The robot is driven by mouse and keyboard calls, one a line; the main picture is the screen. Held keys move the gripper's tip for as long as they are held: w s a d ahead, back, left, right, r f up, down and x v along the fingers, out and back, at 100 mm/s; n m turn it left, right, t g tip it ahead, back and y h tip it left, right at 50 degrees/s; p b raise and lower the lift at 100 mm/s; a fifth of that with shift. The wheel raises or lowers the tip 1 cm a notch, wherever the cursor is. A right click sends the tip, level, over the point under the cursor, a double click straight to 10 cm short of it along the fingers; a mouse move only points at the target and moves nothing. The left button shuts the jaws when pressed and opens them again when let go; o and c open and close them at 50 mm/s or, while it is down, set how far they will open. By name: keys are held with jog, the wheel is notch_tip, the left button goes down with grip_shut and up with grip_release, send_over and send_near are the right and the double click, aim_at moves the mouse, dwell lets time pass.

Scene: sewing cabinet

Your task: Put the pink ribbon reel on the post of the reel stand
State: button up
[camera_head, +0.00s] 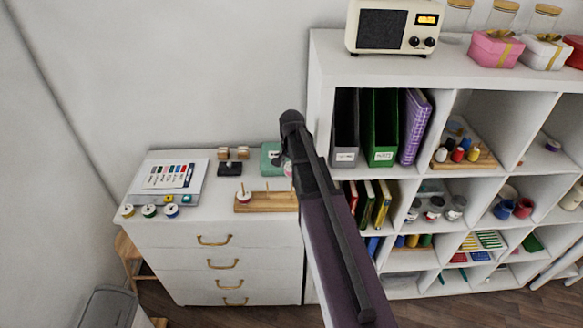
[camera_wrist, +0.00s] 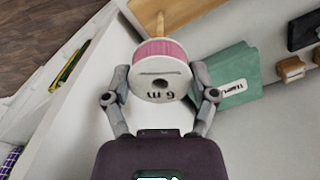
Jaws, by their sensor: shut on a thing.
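My gripper (camera_wrist: 161,82) is shut on the pink ribbon reel (camera_wrist: 158,55), one finger on each side. The reel has white flanges, pink ribbon and a "6 m" label around a dark centre hole. In the head view my arm hides most of the gripper and reel, above the right part of the cabinet top. The reel stand (camera_head: 258,206) is a wooden base there, with thin posts; a red-and-white reel (camera_head: 243,198) sits at its left post. In the wrist view a wooden part of the stand (camera_wrist: 155,16) shows beyond the reel; whether they touch is unclear.
A teal box (camera_head: 270,152) and a dark stamp pad (camera_head: 231,168) with wooden stamps lie behind the stand. Several small reels (camera_head: 149,211) stand at the cabinet's front left, by a marker board (camera_head: 170,176). A white cube shelf (camera_head: 318,75) rises at the right.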

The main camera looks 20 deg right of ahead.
jog(key=shift+f+b, duration=0.5)
jog(key=shift+f, duration=0.05)
jog(key=shift+f+b, duration=2.45)
jog(key=shift+f+b, duration=1.95)
dwell(0.8)
jog(key=o, duration=0.9)
jog(key=shift+c, duration=0.2)
jog(key=shift+r, duration=0.15)
